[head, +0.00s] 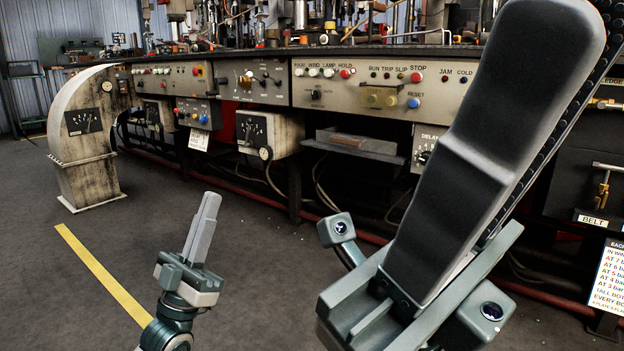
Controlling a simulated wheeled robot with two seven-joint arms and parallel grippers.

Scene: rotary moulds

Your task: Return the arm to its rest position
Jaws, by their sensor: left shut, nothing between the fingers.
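My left gripper (210,198) is at the lower left of the head view, pointing up, with its two pale grey fingers pressed together and nothing between them. It is over the dark floor, and appears clear of the bench and of the yellow line. My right gripper (545,40) looms large and very close at the right. Its long dark finger slants up to the top edge from a grey-green body. The dark finger hides much of the bench behind it. I cannot tell whether this gripper is open or shut.
A long bench (395,50) with labelled control panels runs across the back. A worn, curved pale machine housing (75,135) stands on the floor at the left. A yellow floor line (100,272) runs by my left arm. The floor between the arms is clear.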

